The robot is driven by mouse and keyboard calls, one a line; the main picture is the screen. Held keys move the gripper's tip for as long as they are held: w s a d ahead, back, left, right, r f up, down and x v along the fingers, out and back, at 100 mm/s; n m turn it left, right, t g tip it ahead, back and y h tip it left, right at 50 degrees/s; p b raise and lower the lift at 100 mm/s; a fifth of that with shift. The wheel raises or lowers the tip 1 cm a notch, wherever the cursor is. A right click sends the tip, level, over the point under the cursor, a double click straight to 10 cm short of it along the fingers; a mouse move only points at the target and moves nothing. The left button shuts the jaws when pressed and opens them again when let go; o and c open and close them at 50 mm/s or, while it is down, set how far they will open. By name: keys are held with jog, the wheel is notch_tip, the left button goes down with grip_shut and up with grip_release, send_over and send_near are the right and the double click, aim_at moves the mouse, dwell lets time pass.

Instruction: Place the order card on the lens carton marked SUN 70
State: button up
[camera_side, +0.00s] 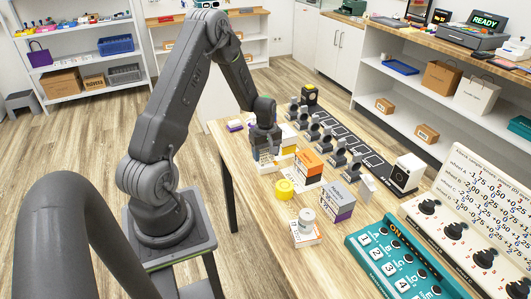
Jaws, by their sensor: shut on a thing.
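My gripper (266,149) points down over the far left part of the wooden table, shut on a small pale piece that looks like the order card; the jaws hide most of it. Close by at its right is a white and yellow carton (288,135). An orange, black and white carton (307,164) stands nearer the camera. A grey and purple carton (337,200) stands right of that. The print is too small to tell which carton reads SUN 70. I cannot tell whether the held piece touches anything.
A yellow round thing (285,189) and a white bottle (306,215) stand in front of the cartons. A row of dark knobbed stands (326,138) lines a dark strip. A white device (406,173) and a teal numbered panel (398,262) are at right. Bare table (240,165) shows at left.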

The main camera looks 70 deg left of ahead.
jog(key=shift+f, duration=0.15)
jog(key=o, duration=0.9)
